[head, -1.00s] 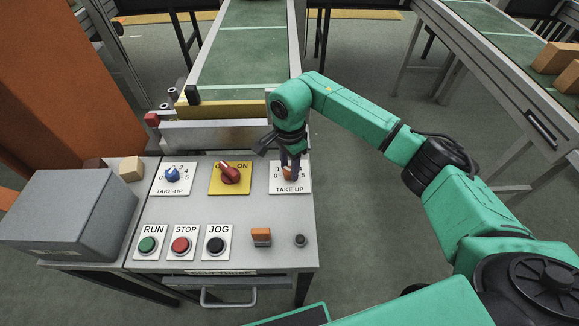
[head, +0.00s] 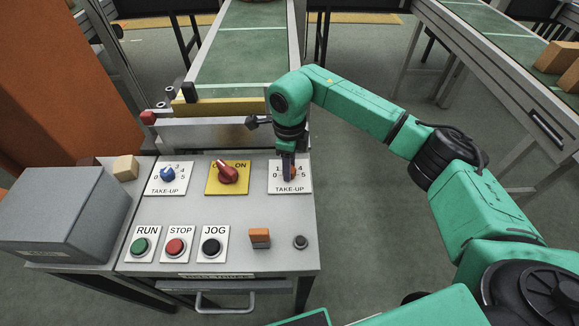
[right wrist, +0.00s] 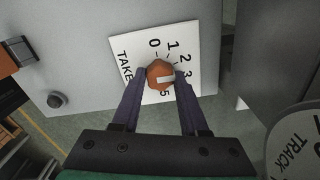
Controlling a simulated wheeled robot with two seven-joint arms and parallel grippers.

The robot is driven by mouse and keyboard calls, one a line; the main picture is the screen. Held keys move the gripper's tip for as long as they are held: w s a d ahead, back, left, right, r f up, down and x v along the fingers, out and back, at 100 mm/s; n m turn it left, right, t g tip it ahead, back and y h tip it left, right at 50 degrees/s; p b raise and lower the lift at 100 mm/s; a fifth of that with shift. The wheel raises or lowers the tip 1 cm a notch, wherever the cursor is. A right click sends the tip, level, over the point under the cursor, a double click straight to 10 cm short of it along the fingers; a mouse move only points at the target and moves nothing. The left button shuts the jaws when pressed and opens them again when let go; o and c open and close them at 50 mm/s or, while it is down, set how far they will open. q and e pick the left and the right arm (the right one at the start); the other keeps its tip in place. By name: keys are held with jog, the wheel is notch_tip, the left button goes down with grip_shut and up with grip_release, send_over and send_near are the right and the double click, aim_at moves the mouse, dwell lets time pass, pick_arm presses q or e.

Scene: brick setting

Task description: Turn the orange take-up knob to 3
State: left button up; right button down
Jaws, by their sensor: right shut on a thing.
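The orange take-up knob (right wrist: 158,72) sits on a white plate (right wrist: 128,61) with the numbers 0 to 5, at the right of the panel. My right gripper (right wrist: 160,78) is shut on it, one finger on each side. The knob's white mark points roughly toward the 3 in the right wrist view; a finger hides the 4. In the head view my right gripper (head: 288,174) points down over the plate (head: 304,186) and mostly covers the knob. My left gripper is not in view.
On the panel (head: 270,211) are a blue TAKE-UP knob (head: 168,174), a red ON selector (head: 227,173), RUN, STOP and JOG buttons (head: 211,246), and an orange rocker (head: 259,236). A grey box (head: 60,215) stands left. A conveyor (head: 253,45) runs behind.

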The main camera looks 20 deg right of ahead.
jog(key=shift+w+r+m, duration=0.1)
jog(key=shift+r+m, duration=0.05)
jog(key=shift+m, duration=1.45)
jog(key=c, duration=0.7)
grip_release()
jog(key=shift+o, duration=1.3)
notch_tip(320, 180, up, 14)
jog(key=b, duration=0.1)
jog(key=shift+r+b, duration=0.25)
jog(key=shift+b, duration=0.1)
jog(key=shift+f, duration=0.1)
